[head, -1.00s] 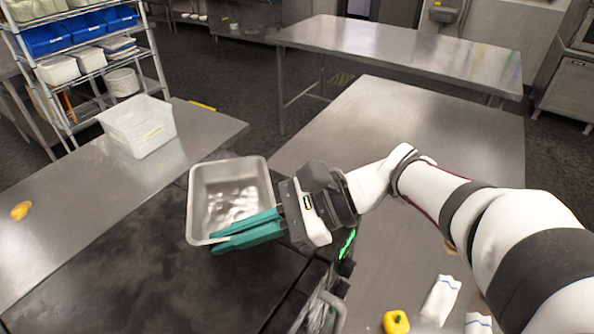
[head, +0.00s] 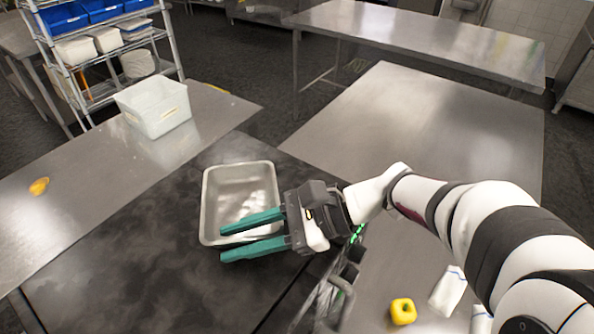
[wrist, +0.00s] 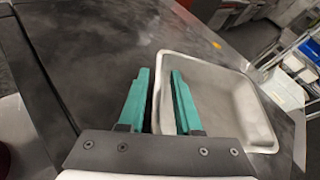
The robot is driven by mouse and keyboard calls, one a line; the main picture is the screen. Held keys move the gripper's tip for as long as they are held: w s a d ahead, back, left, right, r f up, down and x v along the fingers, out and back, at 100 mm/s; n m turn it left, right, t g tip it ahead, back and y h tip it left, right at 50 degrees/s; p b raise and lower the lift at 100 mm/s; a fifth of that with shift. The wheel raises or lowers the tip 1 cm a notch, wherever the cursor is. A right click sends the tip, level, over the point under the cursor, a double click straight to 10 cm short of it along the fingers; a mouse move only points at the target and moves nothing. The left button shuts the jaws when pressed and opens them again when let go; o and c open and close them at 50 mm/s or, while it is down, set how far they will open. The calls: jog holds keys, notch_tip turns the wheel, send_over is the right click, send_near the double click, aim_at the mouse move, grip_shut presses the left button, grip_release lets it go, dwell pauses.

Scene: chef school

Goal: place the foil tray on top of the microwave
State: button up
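The foil tray (head: 240,172) is a silver rectangular pan. It sits upright and level on the broad dark top (head: 120,255), apparently the microwave's top, near its far edge. It is empty. My gripper (head: 252,234) is open at the tray's near wall. One green finger is over the inside of the tray and the other is outside its rim. The wrist view shows the tray (wrist: 225,75) with its wall between the two spread fingers (wrist: 160,100). A metal handle (head: 342,300) shows at the dark unit's right front.
A translucent white bin (head: 155,108) and an orange-yellow item (head: 39,187) are on the left steel counter (head: 90,185). A yellow pepper (head: 403,311) and a white cloth (head: 447,291) lie at lower right. The dark top is clear left of the tray.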

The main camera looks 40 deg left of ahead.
jog(key=shift+w+d+r, duration=0.1)
jog(key=shift+r, duration=0.1)
jog(key=v, duration=1.1)
jog(key=shift+w+d+r, duration=0.15)
jog(key=shift+d, duration=0.15)
jog(key=s+d+f+t+h, duration=0.3)
jog(key=d+f, duration=0.1)
jog(key=d, duration=0.3)
jog(key=s+d+f+n+t+h, duration=0.1)
jog(key=s+d+f, duration=0.3)
jog(key=d, duration=0.4)
jog(key=s+d+f+t+h, duration=0.3)
jog(key=d+f+t+h, duration=0.1)
jog(key=d, duration=0.3)
jog(key=shift+s+d+n+t+h, duration=0.15)
jog(key=shift+s+n+t+h, duration=0.15)
jog(key=shift+s, duration=0.1)
